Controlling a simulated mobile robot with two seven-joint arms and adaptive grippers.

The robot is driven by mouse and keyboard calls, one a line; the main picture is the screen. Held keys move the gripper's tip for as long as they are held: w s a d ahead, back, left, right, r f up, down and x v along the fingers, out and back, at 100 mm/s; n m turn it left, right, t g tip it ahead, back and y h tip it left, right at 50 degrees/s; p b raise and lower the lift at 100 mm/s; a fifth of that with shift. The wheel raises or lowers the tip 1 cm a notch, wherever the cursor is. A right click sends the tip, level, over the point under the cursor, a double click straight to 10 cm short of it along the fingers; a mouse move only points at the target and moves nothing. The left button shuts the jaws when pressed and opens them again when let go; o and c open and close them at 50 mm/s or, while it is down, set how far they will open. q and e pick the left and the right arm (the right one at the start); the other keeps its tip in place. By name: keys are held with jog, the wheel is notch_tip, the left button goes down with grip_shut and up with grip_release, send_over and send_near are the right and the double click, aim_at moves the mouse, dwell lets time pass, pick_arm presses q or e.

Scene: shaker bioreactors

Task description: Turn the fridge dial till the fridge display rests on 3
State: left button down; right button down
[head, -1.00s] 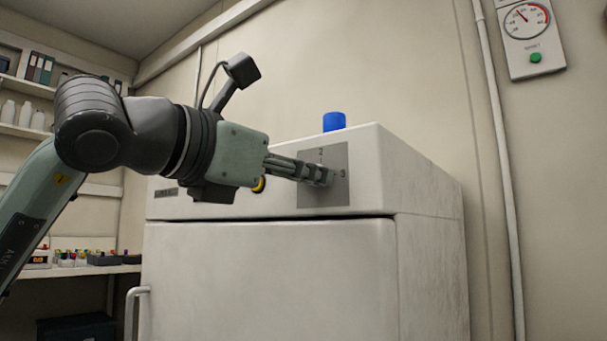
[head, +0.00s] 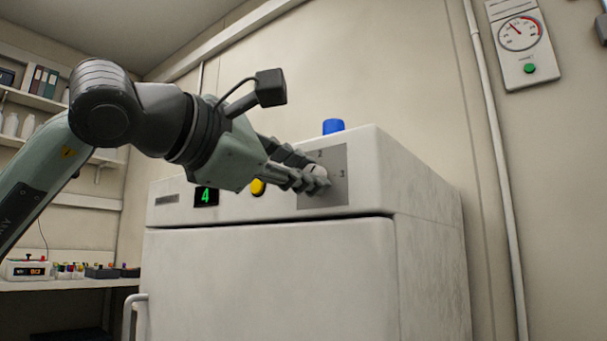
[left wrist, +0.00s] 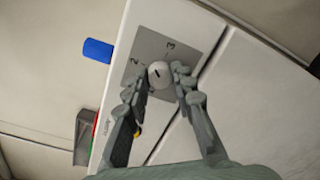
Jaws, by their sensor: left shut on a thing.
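The white fridge (head: 270,270) stands in the middle of the head view. Its display (head: 206,196) shows a green 4. The fridge dial (left wrist: 159,74) is a pale round knob with a dark pointer mark, on a grey plate (left wrist: 187,45) where the numbers 2 and 3 show. My left gripper (head: 318,180) is at the front of the plate with its fingers on either side of the dial, shut on it. In the left wrist view its fingertips (left wrist: 158,80) flank the knob. My right gripper is not in view.
A yellow button (head: 258,188) is on the panel between display and dial. A blue cylinder (head: 333,126) stands on the fridge top. A gauge with a green button (head: 529,68) hangs on the right wall. Shelves and a bench (head: 70,284) are at left.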

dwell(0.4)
pick_arm(q)
jog(key=c, duration=1.3)
grip_release()
jog(key=shift+o, duration=0.2)
jog(key=v, duration=1.2)
jog(key=shift+f, duration=0.1)
